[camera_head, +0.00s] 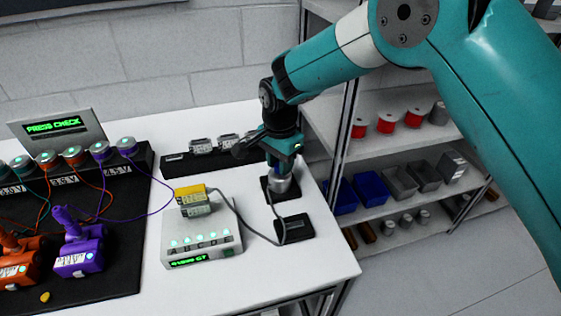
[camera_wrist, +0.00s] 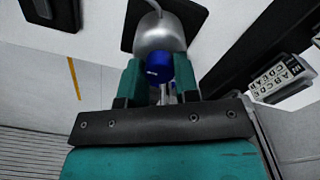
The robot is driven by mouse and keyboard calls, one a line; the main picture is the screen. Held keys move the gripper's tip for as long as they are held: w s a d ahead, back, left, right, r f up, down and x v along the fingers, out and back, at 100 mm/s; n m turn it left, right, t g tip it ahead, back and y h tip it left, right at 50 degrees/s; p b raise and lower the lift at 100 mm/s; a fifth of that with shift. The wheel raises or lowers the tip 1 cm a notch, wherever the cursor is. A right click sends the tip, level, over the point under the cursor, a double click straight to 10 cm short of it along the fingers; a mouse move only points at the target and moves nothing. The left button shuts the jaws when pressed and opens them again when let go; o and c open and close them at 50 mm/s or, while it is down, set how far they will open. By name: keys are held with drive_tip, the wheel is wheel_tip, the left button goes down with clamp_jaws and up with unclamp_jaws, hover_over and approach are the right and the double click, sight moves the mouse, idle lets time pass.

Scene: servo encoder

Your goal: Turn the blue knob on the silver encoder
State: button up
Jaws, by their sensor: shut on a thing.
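The silver encoder (camera_wrist: 158,34) stands on a dark square base (camera_head: 267,190) on the white table, right of centre in the head view. It also shows in the head view (camera_head: 281,185), directly below my gripper. The blue knob (camera_wrist: 160,67) is on the near end of the encoder in the wrist view. My gripper (camera_wrist: 160,82) has its teal fingers on both sides of the blue knob and is shut on it. The fingers and wrist hide most of the knob in the head view.
A yellow-topped block (camera_head: 190,193) sits on that unit. A black rack (camera_head: 175,165) with grey modules stands behind. Shelves with bins (camera_head: 370,188) are at right.

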drive_tip(key=shift+w+r, duration=0.15)
idle(0.3)
drive_tip(key=o, duration=0.9)
drive_tip(key=shift+o, duration=0.2)
wheel_tip(320, 180, up, 17)
drive_tip(key=b, duration=0.2)
drive_tip(key=shift+r, duration=0.15)
drive_tip(key=s+d+r+n+y, duration=0.25)
drive_tip(key=s+d+n, duration=0.45)
drive_tip(key=s+d, duration=0.35)
drive_tip(key=s+d+f+n+y, duration=0.1)
drive_tip(key=s+n, duration=0.3)
drive_tip(key=s, duration=0.5)
drive_tip(key=s+d+f+n, duration=0.2)
drive_tip(key=s+d+n, duration=0.1)
drive_tip(key=s, duration=0.6)
drive_tip(key=shift+d+n+y, duration=0.35)
drive_tip(key=shift+d+n, duration=0.05)
drive_tip(key=shift+n, duration=0.5)
